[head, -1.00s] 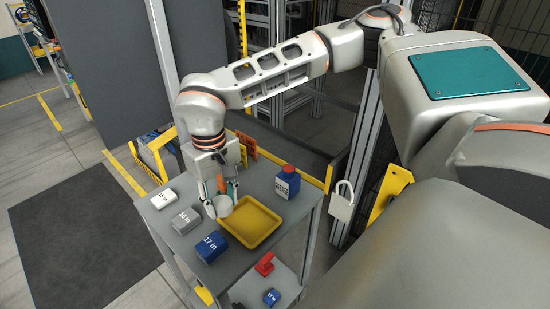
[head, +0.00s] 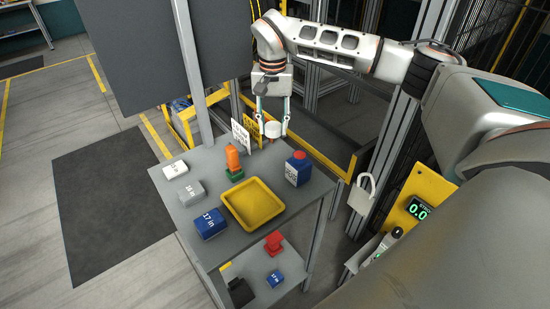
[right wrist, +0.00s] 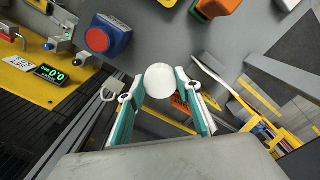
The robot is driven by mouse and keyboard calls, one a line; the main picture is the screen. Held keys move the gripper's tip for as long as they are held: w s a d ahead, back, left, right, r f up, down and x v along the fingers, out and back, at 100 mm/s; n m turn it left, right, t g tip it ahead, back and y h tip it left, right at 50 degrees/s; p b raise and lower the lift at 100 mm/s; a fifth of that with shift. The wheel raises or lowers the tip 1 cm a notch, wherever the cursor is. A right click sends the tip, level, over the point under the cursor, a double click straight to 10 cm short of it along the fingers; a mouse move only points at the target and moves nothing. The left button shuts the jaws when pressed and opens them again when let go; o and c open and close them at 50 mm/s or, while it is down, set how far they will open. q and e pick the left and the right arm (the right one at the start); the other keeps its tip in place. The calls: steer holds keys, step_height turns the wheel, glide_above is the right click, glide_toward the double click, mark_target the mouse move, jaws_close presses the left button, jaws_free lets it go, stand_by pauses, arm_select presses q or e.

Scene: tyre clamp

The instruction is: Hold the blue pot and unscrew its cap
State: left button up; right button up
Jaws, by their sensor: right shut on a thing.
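The blue pot (head: 297,172) with its red cap (head: 299,155) stands upright on the upper grey table top, at its right side. The pot also shows in the right wrist view (right wrist: 108,47), with the red cap (right wrist: 97,39) facing the camera. My right gripper (head: 272,130) is shut on a white round piece (right wrist: 160,79), held between its teal fingers. It is near the table's far edge, beyond the pot and to its left, apart from it. My left gripper is not in view.
A yellow tray (head: 252,225) lies left of the pot. Blue (head: 209,224), grey (head: 192,193) and white (head: 175,169) blocks line the left edge. An orange-and-green item (head: 233,162) and upright cards (head: 241,135) stand behind. A padlock shape (head: 361,194) is at right.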

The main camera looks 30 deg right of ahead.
glide_above(275, 158)
step_height(275, 158, down, 5)
steer(key=shift+s, duration=0.1)
step_height(275, 158, down, 5)
steer(key=shift+f+p, duration=0.1)
steer(key=shift+p, duration=0.25)
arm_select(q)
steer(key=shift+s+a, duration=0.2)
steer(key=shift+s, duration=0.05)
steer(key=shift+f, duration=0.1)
arm_select(e)
steer(key=o, duration=1)
steer(key=shift+f, duration=0.1)
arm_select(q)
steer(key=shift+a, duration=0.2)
arm_select(e)
steer(key=shift+o, duration=1)
steer(key=shift+r, duration=0.45)
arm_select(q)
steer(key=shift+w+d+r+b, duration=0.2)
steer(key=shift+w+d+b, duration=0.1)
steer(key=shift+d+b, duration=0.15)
arm_select(e)
step_height(275, 158, up, 11)
steer(key=shift+r, duration=0.2)
